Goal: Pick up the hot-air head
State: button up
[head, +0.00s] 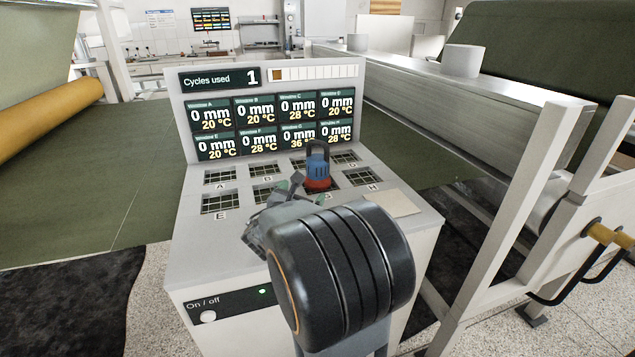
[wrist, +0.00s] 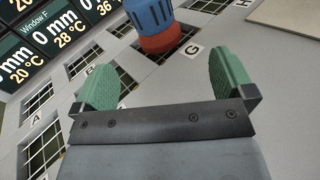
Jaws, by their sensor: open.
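The hot-air head (head: 318,168) is blue on top with a red-orange base and a dark handle loop. It stands upright on one of the grid windows of the grey console. In the wrist view the hot-air head (wrist: 153,24) shows at the top, its upper part cut off by the frame edge. My gripper (wrist: 166,72) has two green fingers spread wide with nothing between them. The head lies beyond the fingertips, apart from them. In the head view my gripper (head: 296,192) is mostly hidden behind my black wrist, just in front of the head.
The console (head: 195,255) has several lettered grid windows and an upright display panel (head: 265,110) behind them. A flat beige plate (head: 393,203) lies at its right. A metal frame (head: 520,200) stands to the right. An on/off button (head: 208,317) is on the front.

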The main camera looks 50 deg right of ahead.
aim_at(314, 172)
jog(key=shift+w+d+f+n+t, duration=0.2)
jog(key=shift+w+n, duration=0.1)
jog(key=shift+n, duration=0.1)
jog(key=shift+w+d+f+n+t, duration=0.1)
jog(key=shift+w+d+n, duration=0.05)
jog(key=shift+w+n, duration=0.2)
jog(key=shift+n, duration=0.25)
jog(key=x, duration=0.8)
jog(key=shift+w+r+b, duration=0.1)
jog(key=shift+w+b, duration=0.05)
jog(key=shift+b, duration=0.15)
jog(key=shift+x, duration=2.7)
jog(key=shift+d+r, duration=0.1)
jog(key=c, duration=1.6)
jog(key=shift+r, duration=0.2)
jog(key=shift+c, duration=1)
jog(key=shift+r, duration=0.1)
